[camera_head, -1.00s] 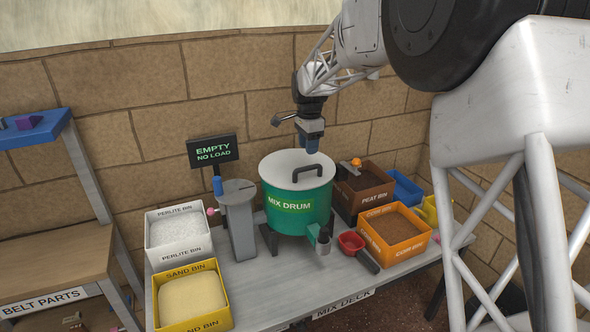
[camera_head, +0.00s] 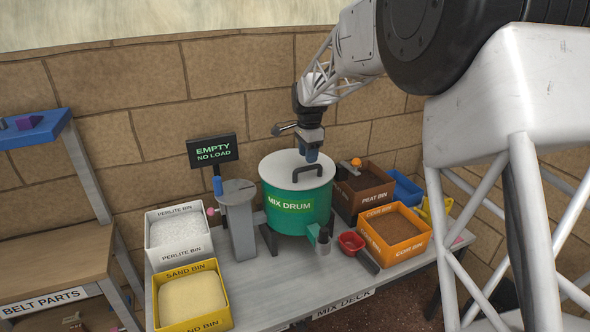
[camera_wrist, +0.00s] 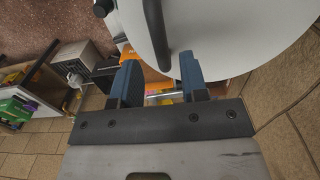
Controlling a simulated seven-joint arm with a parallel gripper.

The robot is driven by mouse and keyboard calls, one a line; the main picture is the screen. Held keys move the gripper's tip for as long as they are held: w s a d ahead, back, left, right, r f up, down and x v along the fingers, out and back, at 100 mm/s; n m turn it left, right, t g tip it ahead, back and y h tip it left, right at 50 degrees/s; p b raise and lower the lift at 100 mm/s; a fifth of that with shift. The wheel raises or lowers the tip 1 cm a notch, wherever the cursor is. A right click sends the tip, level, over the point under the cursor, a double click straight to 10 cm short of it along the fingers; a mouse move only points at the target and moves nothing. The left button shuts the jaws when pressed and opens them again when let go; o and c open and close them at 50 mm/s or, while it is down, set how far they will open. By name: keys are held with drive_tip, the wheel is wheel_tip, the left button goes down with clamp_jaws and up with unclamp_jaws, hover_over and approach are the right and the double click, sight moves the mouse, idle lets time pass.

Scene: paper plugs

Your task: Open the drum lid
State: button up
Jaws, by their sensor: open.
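The green mix drum (camera_head: 290,208) stands on the grey mix deck with its pale round lid (camera_head: 283,172) on top, shut. A dark arched handle (camera_head: 307,172) stands on the lid. My gripper (camera_head: 311,158) points down just above and behind the handle, open. In the wrist view the open blue fingers (camera_wrist: 160,80) stand apart, and the dark handle (camera_wrist: 156,25) runs toward the gap between them, beside the right finger. The lid (camera_wrist: 215,35) fills the upper right there. I cannot tell whether a finger touches the handle.
A peat bin (camera_head: 362,192) and an orange coir bin (camera_head: 395,234) stand right of the drum. A grey post (camera_head: 240,222), perlite bin (camera_head: 178,238) and sand bin (camera_head: 192,300) stand left. A red scoop (camera_head: 351,242) lies in front. A sign (camera_head: 213,151) reads "EMPTY NO LOAD".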

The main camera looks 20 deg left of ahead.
drive_tip(key=shift+f, duration=2.4)
drive_tip(key=c, duration=0.7)
